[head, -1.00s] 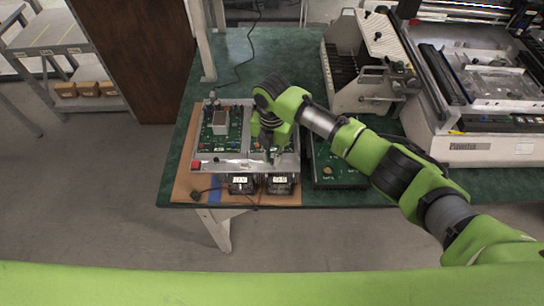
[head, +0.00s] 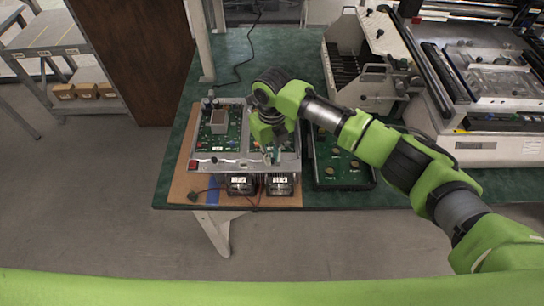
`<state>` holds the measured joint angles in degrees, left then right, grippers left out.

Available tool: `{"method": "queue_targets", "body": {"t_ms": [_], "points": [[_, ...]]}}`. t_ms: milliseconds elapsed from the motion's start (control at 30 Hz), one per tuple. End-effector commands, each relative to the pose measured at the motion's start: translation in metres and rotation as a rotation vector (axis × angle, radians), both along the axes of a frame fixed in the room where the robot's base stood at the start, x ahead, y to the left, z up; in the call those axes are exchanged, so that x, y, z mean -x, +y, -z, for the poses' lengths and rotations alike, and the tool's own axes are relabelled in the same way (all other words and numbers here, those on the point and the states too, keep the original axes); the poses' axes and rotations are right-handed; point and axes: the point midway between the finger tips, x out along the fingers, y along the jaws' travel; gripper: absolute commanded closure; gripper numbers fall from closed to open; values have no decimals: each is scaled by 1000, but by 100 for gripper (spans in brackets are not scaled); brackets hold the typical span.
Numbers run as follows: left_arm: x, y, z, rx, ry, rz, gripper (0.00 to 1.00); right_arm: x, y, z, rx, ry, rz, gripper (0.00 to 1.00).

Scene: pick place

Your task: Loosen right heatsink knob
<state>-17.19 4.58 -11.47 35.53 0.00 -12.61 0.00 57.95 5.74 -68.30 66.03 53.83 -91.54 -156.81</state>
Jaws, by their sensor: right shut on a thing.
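A silver test fixture (head: 205,163) holding green circuit boards (head: 208,143) sits on the brown mat of the table. My right gripper (head: 269,156) points down over the right half of the fixture, near its front edge. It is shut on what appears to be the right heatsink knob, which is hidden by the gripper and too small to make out. The heatsink on that side is also mostly covered by my arm. A pale block (head: 220,121) stands on the left board, clear of the gripper. My left gripper is not in view.
Two fans (head: 241,185) sit at the fixture's front edge, with a loose dark cable beside them. A dark green board (head: 340,165) lies just right of the fixture. A rack (head: 365,85) and a large machine (head: 490,130) fill the table's right side.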

Motion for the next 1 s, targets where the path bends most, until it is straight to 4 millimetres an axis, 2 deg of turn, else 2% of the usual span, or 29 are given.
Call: {"method": "queue_targets", "body": {"t_ms": [400, 1000], "points": [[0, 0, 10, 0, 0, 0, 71, 1, -1, 2, 2, 3, -227, 100], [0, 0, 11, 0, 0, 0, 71, 1, -1, 2, 2, 5, -272, 100]]}}
